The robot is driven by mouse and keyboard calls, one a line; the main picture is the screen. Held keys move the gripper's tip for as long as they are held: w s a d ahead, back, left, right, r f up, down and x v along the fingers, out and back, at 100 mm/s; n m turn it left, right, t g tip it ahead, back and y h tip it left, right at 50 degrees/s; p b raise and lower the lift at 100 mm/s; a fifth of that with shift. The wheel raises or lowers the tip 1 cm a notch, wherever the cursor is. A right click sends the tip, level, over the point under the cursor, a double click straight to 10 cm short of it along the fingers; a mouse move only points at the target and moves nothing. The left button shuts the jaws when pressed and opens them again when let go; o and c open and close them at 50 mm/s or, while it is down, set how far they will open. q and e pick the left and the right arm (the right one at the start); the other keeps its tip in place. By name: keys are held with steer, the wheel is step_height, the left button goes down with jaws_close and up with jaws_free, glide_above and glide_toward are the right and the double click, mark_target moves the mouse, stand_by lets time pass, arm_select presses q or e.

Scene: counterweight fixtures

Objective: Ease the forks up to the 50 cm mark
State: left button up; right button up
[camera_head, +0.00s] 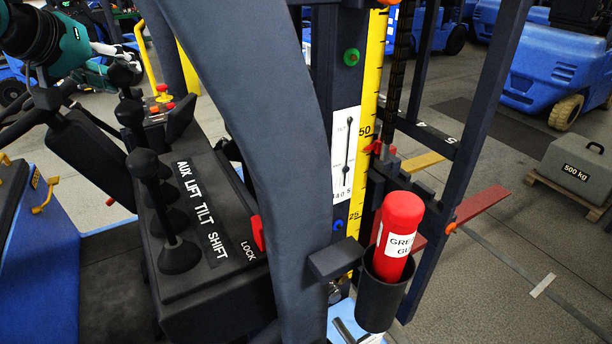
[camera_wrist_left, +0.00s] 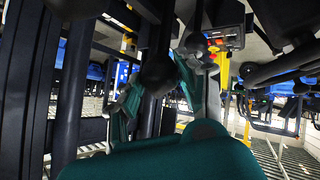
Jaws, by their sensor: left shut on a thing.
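My left gripper (camera_head: 112,66) is at the top left of the head view, closed around a black lever knob (camera_head: 122,73), which looks like the LIFT lever, third from the front. In the left wrist view a dark knob (camera_wrist_left: 158,76) sits between the green fingers. The TILT knob (camera_head: 130,112) and SHIFT knob (camera_head: 143,164) stand nearer. The AUX lever is mostly hidden. The yellow mast scale (camera_head: 368,95) shows 50 and 25; a red pointer (camera_head: 373,147) sits slightly below the 50 figure. A red fork (camera_head: 482,204) shows behind the mast. My right gripper is not in view.
A thick dark post (camera_head: 235,110) crosses in front of the lever console (camera_head: 215,280). A red LOCK tab (camera_head: 258,233) is on its side. A red grease bottle (camera_head: 402,215) stands in a black holder (camera_head: 383,300). A 500 kg weight (camera_head: 580,170) rests on a pallet at right.

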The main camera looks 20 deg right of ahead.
arm_select(q)
steer(key=shift+a, duration=0.1)
steer(key=a, duration=0.3)
steer(key=shift+s+f, duration=0.15)
steer(key=shift+s, duration=0.15)
steer(key=shift+d, duration=0.1)
stand_by(0.4)
